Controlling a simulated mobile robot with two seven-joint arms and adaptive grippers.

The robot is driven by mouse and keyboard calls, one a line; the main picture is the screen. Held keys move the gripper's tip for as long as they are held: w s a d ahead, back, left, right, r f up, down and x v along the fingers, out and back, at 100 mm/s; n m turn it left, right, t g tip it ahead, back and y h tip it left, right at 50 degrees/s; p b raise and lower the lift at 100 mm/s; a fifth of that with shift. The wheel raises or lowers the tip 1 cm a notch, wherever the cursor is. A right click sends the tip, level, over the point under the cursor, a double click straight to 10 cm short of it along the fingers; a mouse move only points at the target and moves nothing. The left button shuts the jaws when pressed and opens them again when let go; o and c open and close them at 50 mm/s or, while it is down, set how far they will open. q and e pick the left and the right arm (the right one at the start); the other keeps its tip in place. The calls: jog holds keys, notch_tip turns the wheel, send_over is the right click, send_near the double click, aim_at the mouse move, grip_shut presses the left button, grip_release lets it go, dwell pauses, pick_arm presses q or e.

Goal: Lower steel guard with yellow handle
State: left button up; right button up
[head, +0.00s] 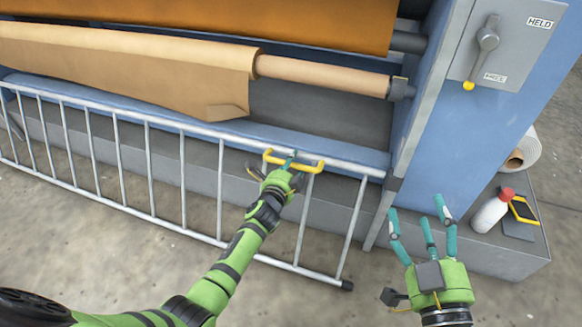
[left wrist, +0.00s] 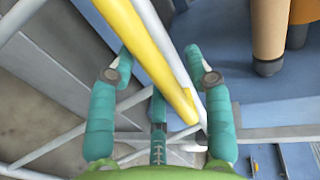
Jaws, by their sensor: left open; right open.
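The steel guard (head: 151,170) is a barred grey frame that stands in front of the blue press and slants outward towards the floor. Its yellow handle (head: 309,164) is on the top rail near the right end. My left gripper (head: 292,160) is at the handle. In the left wrist view the handle (left wrist: 150,60) runs between the teal fingers of my open left gripper (left wrist: 160,85), and the fingers are not closed on it. My right gripper (head: 425,225) is open and empty, in front of the press's right side.
A blue press frame (head: 420,120) carries a brown paper roll (head: 130,65) and an orange sheet (head: 250,18). A grey panel with a lever (head: 487,42) is at upper right. A white bottle with a red cap (head: 490,213) and a paper roll (head: 522,150) stand at right.

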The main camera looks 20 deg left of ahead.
pick_arm(q)
jog(key=v, duration=1.2)
